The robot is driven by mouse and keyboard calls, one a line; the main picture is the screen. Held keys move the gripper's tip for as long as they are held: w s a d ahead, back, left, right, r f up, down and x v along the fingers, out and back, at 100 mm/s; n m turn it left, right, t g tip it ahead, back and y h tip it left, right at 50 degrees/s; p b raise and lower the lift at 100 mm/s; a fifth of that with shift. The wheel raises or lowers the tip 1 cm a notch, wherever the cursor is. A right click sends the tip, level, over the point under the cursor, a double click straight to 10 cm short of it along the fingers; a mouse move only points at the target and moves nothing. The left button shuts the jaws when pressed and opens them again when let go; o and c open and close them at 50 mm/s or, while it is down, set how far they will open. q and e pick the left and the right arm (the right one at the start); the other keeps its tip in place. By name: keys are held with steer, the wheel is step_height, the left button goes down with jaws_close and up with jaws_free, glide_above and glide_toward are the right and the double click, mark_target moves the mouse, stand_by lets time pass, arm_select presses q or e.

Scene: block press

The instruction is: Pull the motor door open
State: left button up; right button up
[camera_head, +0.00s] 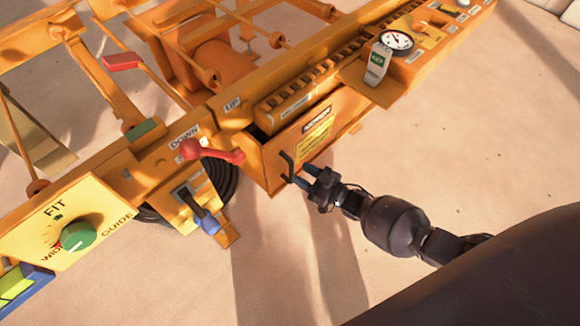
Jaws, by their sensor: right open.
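The motor door (284,147) is an orange panel with a yellow label on the side of the orange machine, in the middle of the head view. A narrow dark gap shows along its upper edge. My right gripper (289,169) is at the door's outer face, below and beside the yellow label. Its jaws are open, with two dark tips pointing at the panel. A door handle is hard to tell apart from these dark tips, and I cannot tell whether they touch. My left gripper is out of view.
Left of the door are a red-handled lever (218,153), a blue-tipped lever (205,220) and a coiled black hose (222,175). A FIT/GUIDE panel with a green knob (78,236) is farther left. A gauge (396,41) stands upper right. The sandy floor (480,140) is clear at right.

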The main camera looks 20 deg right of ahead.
mark_target(291, 168)
steer(key=shift+b+x, duration=0.35)
steer(key=shift+x, duration=1.85)
jaws_close()
